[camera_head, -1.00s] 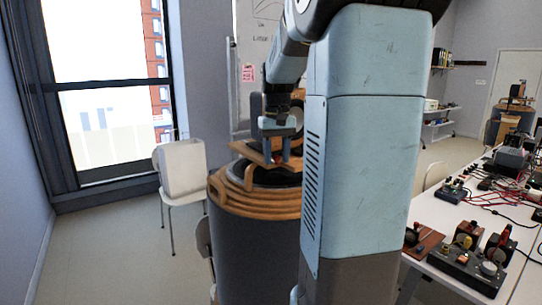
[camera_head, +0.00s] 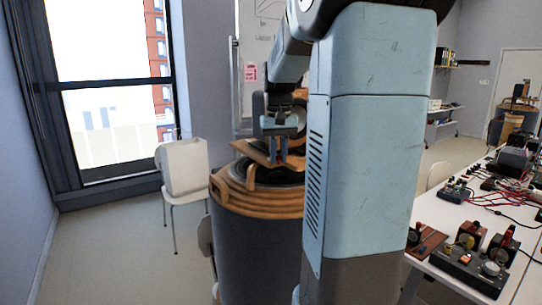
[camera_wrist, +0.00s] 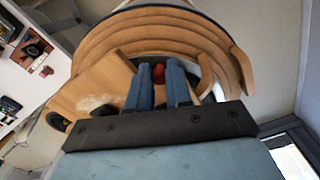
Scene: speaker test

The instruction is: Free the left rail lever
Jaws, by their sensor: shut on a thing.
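My gripper (camera_head: 277,158) is low over the top of a large dark drum (camera_head: 255,245) with stacked wooden rings (camera_head: 232,191) around its upper edge. In the wrist view, my gripper's two blue fingers (camera_wrist: 159,80) are shut on a small red part (camera_wrist: 158,72), which appears to be the lever. The fingers hide most of it, and its lower end cannot be seen. A flat wooden piece (camera_wrist: 92,88) lies left of the fingers in the wrist view. The same wooden piece (camera_head: 250,153) shows beside the gripper in the head view.
A white chair (camera_head: 182,195) with a pale box (camera_head: 183,165) stands left of the drum by the window. A white table (camera_head: 440,215) with control boxes (camera_head: 468,268) and cables stands to the right. My arm hides the drum's right side. Floor at left is clear.

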